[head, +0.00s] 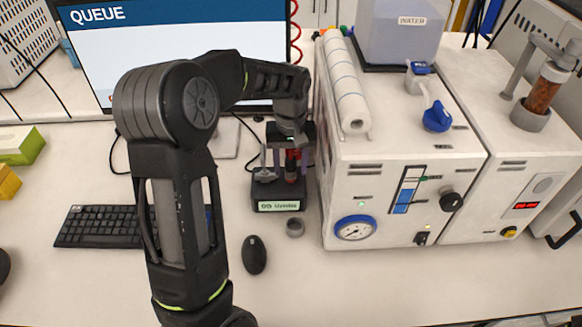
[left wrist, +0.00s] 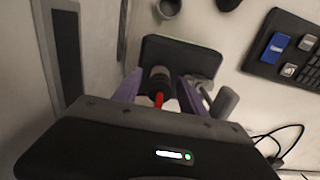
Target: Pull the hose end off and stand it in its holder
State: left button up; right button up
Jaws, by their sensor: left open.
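The hose end (head: 291,172) is a dark fitting with a red hose on top. It stands upright on a small black unit (head: 277,206) with a light label on its front. In the left wrist view the hose end (left wrist: 158,84) shows between my purple fingers. My left gripper (left wrist: 160,92) is open, pointing down, with a finger on either side of the hose end; I cannot tell whether they touch it. A small grey cup (head: 295,227), likely the holder, stands apart at the unit's front right; it also shows in the left wrist view (left wrist: 168,7). My right gripper is out of view.
A white reactor cabinet (head: 365,205) with a gauge stands close on the right. A monitor (head: 150,45) is behind; a keyboard (head: 95,227) and a mouse (head: 254,254) lie to the left. The bench in front of the cup is clear.

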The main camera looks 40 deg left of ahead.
aim_at(291, 159)
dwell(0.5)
pick_arm(q)
grip_shut()
dwell(0.3)
jog(key=shift+r, duration=0.15)
dwell(1.0)
jog(key=shift+r+p, duration=1.45)
jog(key=shift+r, duration=1.45)
